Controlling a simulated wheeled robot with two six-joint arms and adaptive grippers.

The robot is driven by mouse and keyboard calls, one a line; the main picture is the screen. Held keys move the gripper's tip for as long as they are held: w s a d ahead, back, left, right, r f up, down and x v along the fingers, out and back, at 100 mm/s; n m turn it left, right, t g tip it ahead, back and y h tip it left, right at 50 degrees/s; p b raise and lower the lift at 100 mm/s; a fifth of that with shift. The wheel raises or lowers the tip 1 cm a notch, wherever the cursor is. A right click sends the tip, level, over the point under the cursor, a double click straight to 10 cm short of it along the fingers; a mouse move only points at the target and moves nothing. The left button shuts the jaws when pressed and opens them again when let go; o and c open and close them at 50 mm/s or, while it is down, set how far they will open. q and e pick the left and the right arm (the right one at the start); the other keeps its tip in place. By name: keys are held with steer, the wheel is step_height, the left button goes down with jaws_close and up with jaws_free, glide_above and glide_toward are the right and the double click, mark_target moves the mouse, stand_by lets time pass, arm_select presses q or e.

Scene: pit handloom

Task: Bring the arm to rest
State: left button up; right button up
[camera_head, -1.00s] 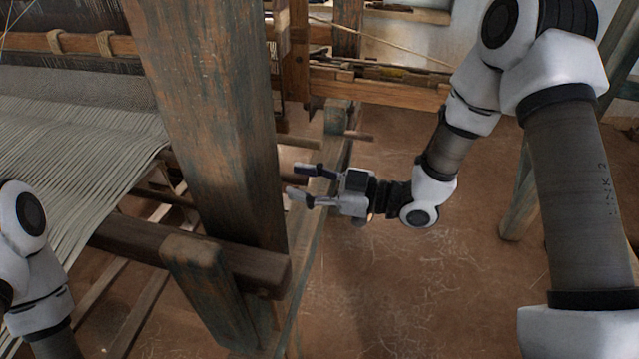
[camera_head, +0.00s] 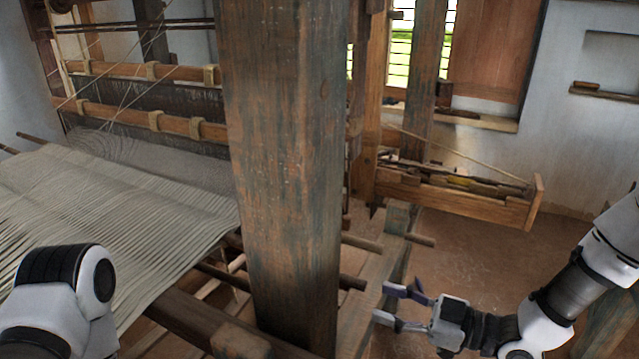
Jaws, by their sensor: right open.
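My right gripper (camera_head: 394,304) is open and empty at the lower right, its two fingers pointing left. It hangs in the air just right of the loom's thick wooden post (camera_head: 285,170), apart from it as far as I can tell. The right arm (camera_head: 575,290) comes in from the right edge, bent and white with dark joints. My left arm (camera_head: 70,300) shows at the lower left in front of the cloth; its gripper is out of the picture.
The loom's pale warp (camera_head: 110,215) stretches on the left. A wooden box tray (camera_head: 480,210) with sticks in it stands beyond my right gripper. A wooden beam (camera_head: 180,318) crosses low at the front. Bare earthen floor (camera_head: 460,262) lies between the gripper and the tray.

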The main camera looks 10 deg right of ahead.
steer(key=s+a+f+m+g+h, duration=0.25)
steer(key=s+f+h, duration=0.2)
steer(key=f, duration=0.75)
steer(key=s+a+f+m+g+h, duration=0.1)
steer(key=s+f+m+g+h, duration=0.35)
steer(key=f, duration=0.75)
steer(key=s+d+f+m+g+h, duration=0.1)
steer(key=s+d+f+m+h, duration=0.2)
steer(key=s+d, duration=0.2)
steer(key=s+d+f+m+g+h, duration=0.2)
steer(key=s+d, duration=0.3)
steer(key=s, duration=0.4)
steer(key=shift+f+m+h, duration=0.4)
steer(key=shift+f+m, duration=0.4)
steer(key=shift+d, duration=0.1)
